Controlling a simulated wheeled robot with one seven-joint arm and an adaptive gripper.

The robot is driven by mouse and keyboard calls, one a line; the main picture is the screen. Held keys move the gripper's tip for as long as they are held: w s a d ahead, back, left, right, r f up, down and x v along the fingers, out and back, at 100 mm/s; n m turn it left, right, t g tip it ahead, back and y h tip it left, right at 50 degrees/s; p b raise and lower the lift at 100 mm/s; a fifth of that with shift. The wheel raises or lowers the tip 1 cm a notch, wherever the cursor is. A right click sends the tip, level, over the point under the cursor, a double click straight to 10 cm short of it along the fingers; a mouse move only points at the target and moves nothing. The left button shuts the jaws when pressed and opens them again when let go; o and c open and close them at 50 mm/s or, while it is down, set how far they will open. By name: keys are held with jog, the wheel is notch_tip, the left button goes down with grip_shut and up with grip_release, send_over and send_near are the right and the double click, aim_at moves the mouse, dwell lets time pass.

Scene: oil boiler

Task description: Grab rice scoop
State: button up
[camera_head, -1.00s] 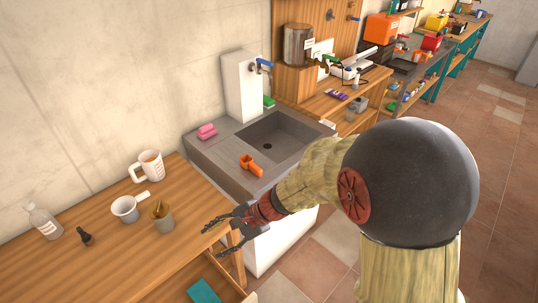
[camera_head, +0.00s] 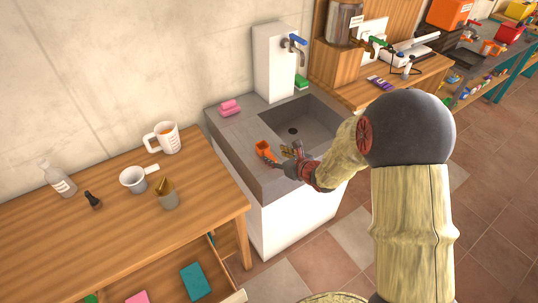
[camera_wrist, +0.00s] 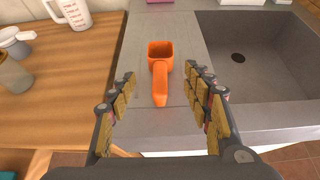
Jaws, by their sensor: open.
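The orange rice scoop (camera_head: 266,152) lies on the grey counter beside the sink basin. In the wrist view the scoop (camera_wrist: 160,84) lies with its square cup away from me and its handle pointing toward me. My gripper (camera_head: 289,157) is over the counter, just right of the scoop in the head view. In the wrist view my gripper (camera_wrist: 160,84) is open, with padded fingers on the left and right of the scoop handle. The fingers do not appear to touch the scoop, and nothing is held.
The sink basin (camera_head: 303,130) is right of the scoop, with a white tap block (camera_head: 274,62) behind. Pink sponges (camera_head: 229,108) lie on the counter. A wooden table (camera_head: 100,215) at left holds a measuring jug (camera_head: 165,138), a white ladle-like cup (camera_head: 133,180) and a bottle (camera_head: 60,180).

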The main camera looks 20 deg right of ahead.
aim_at(269, 151)
jog(key=x, duration=0.1)
jog(key=b+x, duration=0.1)
jog(key=x, duration=0.3)
jog(key=shift+w+d+f+b, duration=0.15)
jog(key=shift+w+d+b, duration=0.05)
jog(key=shift+d+b, duration=0.1)
jog(key=shift+w+a+f, duration=0.1)
jog(key=shift+w+a, duration=0.05)
jog(key=shift+w, duration=0.2)
jog(key=shift+c, duration=1.1)
jog(key=c, duration=0.7)
jog(key=shift+c, duration=0.5)
